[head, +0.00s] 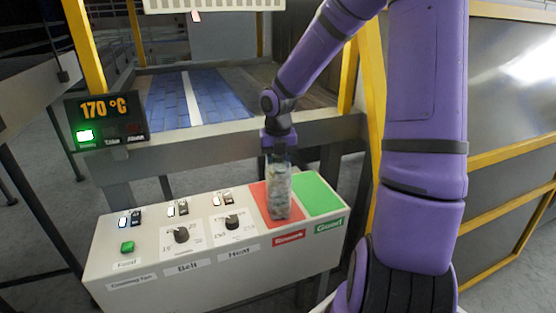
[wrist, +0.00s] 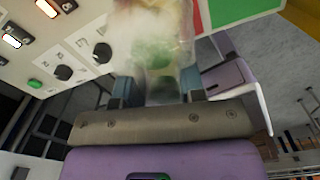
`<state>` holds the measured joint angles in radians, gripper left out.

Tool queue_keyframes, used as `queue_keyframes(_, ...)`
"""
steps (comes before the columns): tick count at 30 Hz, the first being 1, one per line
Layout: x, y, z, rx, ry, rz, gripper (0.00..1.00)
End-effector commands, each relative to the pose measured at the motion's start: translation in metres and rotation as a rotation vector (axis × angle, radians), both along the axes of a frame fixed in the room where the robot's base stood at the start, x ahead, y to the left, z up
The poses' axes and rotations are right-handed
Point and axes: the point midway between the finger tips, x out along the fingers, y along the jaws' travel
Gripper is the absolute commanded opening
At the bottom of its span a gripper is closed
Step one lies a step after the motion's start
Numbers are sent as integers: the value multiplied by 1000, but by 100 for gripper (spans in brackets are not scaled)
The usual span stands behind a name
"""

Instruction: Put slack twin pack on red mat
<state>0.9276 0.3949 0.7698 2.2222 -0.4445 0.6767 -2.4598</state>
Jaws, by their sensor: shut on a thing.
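A clear plastic pack (head: 279,192) with pale and greenish contents hangs upright below my gripper (head: 278,154). My gripper is shut on its top end. In the head view the pack covers part of the red mat (head: 258,197), and its lower end is over or on the mat; I cannot tell whether it touches. In the wrist view the pack (wrist: 155,45) sits between my fingers, blurred, with a green patch inside. A strip of the red mat (wrist: 201,14) shows beside it.
A green mat (head: 318,194) lies right of the red one on the sloping white control panel (head: 150,262). Knobs (head: 181,235), switches and a green button (head: 127,247) are to the left. A metal beam (head: 210,145) and blue belt (head: 180,100) stand behind, beside a temperature display (head: 106,118).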

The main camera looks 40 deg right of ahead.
Motion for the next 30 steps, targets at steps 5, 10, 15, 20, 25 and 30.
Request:
queue_keyframes(5, 0, 0, -2, 0, 0, -1, 39)
queue_keyframes(10, 0, 0, -2, 0, 0, -1, 67)
queue_keyframes(15, 0, 0, -3, 1, 1, -1, 67)
queue_keyframes(20, 0, 0, 4, -1, -2, -1, 67)
queue_keyframes(25, 1, -1, 28, -3, -4, -4, 67)
queue_keyframes(30, 1, -1, 61, -4, -5, -4, 67)
